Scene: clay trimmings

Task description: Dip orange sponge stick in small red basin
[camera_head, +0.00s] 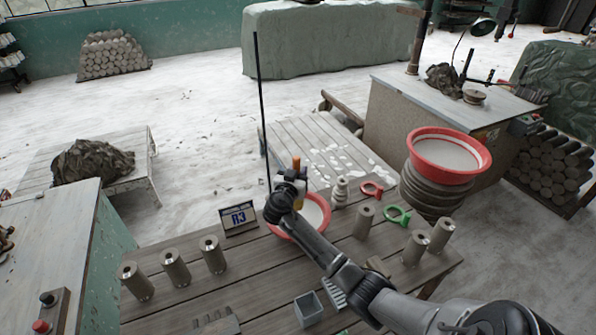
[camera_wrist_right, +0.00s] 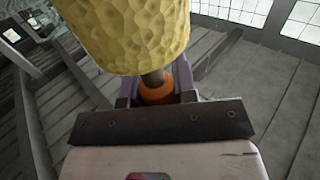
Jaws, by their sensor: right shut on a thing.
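The small red basin (camera_head: 282,233) stands on the slatted wooden table with pale contents, partly hidden by my right arm. My right gripper (camera_head: 294,186) is over the basin's back-left side, shut on the orange sponge stick (camera_head: 296,163). The stick's orange end points up in the head view. In the right wrist view its yellow, dimpled sponge (camera_wrist_right: 125,35) fills the top, and an orange collar (camera_wrist_right: 157,92) sits between the fingers. I cannot tell whether the sponge touches the basin's contents. My left gripper is not in view.
Several grey cylinders (camera_head: 175,268) stand on the table. A larger red basin (camera_head: 412,152) stands at right.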

